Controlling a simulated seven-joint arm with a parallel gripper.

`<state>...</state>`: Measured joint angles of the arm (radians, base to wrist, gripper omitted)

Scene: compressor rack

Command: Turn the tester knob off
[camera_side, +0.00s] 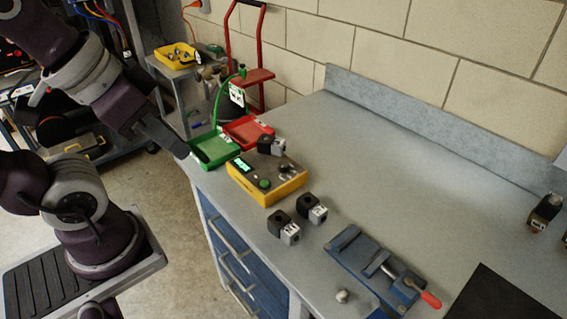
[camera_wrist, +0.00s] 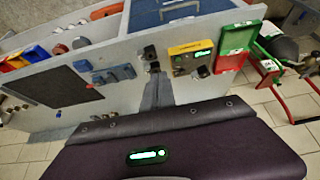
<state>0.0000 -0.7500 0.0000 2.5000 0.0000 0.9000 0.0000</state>
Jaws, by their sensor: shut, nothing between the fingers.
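The yellow tester (camera_side: 280,193) sits on the bench near its left edge, with a lit green display (camera_side: 241,164) on top. A round green button (camera_side: 264,183) and a dark knob with a pale part (camera_side: 287,170) are on its top face. The knob's setting is too small to read. The tester also shows in the wrist view (camera_wrist: 190,47), right of the fingers. My gripper (camera_side: 184,152) is shut and empty, above and left of the tester, near the green tray and apart from the tester. In the wrist view my fingers (camera_wrist: 154,70) point up the picture.
A green tray (camera_side: 217,150) and a red tray (camera_side: 246,132) lie behind the tester. A black-and-grey block (camera_side: 270,146) is at the tester's back edge. Two similar blocks (camera_side: 284,228) (camera_side: 312,208) and a blue vise (camera_side: 372,268) stand in front. The bench's right side is mostly clear.

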